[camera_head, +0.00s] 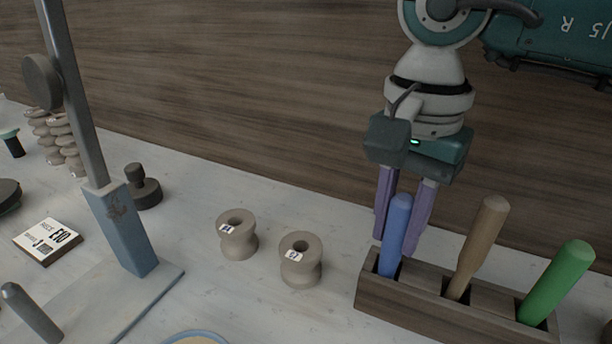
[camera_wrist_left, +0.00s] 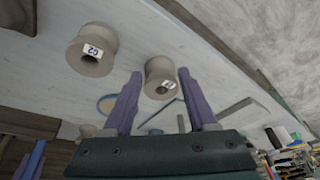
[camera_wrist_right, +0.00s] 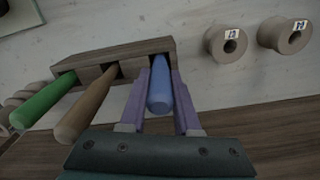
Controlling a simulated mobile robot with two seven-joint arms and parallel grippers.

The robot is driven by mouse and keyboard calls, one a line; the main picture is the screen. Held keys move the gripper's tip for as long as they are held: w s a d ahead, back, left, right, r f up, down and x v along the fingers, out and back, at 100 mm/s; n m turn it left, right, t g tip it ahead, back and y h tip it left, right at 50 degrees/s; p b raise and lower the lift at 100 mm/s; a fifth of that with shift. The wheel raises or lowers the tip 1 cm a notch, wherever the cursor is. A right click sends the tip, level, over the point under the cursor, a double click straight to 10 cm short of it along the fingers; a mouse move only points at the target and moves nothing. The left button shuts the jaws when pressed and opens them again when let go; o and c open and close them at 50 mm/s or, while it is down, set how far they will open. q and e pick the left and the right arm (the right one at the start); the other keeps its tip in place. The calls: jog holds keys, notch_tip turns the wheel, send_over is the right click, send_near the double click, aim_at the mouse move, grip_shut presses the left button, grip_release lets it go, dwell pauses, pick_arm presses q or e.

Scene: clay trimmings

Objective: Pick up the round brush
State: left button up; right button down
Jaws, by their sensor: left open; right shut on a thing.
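A wooden holder (camera_head: 448,319) holds three upright handles: blue (camera_head: 396,222), brown (camera_head: 478,245) and green (camera_head: 560,280). Their lower ends are hidden in its slots, so I cannot tell by sight which is the round brush. My right gripper (camera_head: 399,246) comes down from above with its purple fingers on either side of the blue handle, shut on it. The right wrist view shows the blue handle (camera_wrist_right: 158,93) between the fingers, still standing in its slot. My left gripper (camera_wrist_left: 160,74) is open and empty, seen only in its own wrist view.
Two labelled clay spools (camera_head: 237,235) (camera_head: 301,261) stand left of the holder.

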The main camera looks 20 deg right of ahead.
notch_tip(320, 180, up, 20)
jog(key=p, duration=0.1)
dwell(1.3)
